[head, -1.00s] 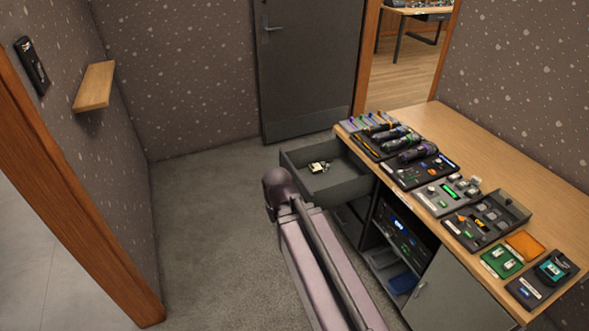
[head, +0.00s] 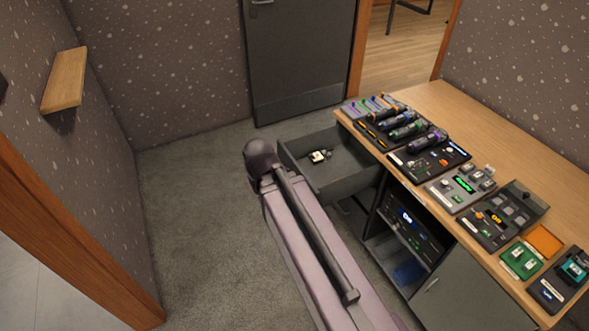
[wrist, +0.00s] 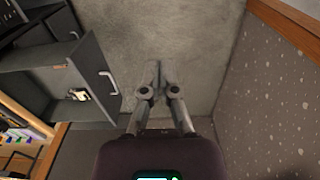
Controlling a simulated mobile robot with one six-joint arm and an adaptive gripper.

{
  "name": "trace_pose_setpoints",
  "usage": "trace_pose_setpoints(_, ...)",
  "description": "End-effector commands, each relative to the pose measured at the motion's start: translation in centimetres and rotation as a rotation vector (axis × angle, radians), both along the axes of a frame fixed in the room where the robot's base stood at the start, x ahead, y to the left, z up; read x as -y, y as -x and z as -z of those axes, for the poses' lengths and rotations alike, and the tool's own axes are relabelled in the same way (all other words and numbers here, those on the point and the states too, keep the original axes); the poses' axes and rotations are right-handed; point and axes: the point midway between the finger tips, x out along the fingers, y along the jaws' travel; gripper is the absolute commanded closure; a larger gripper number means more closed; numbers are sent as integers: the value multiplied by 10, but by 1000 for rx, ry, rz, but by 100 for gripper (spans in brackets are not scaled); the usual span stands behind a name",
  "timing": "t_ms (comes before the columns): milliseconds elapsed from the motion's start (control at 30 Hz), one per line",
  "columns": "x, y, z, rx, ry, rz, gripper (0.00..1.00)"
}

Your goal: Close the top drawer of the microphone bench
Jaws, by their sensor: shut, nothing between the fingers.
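The top drawer (head: 340,186) of the microphone bench (head: 470,130) is pulled out at the bench's far end, with a small pale item (head: 319,156) inside. In the wrist view the drawer (wrist: 60,66) is at the left, and its front carries a light bar handle (wrist: 109,82). My gripper (wrist: 154,66) is shut and empty, over the floor to the right of the drawer front, apart from it.
Microphones (head: 405,124) and several small control boxes (head: 460,187) stand on the bench top. Below are an open shelf bay (head: 405,230) and a closed cabinet door (head: 450,295). A wall shelf (head: 65,80) is at left. Carpet (head: 190,210) between wall and bench is clear.

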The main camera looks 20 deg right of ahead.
Motion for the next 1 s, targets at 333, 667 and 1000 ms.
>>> trace_pose_setpoints(333,0,0,0,0,0,0,100)
trace_pose_setpoints(667,2,-12,12,-1,36,-75,100)
trace_pose_setpoints(1000,32,-73,59,-52,227,-471,100)
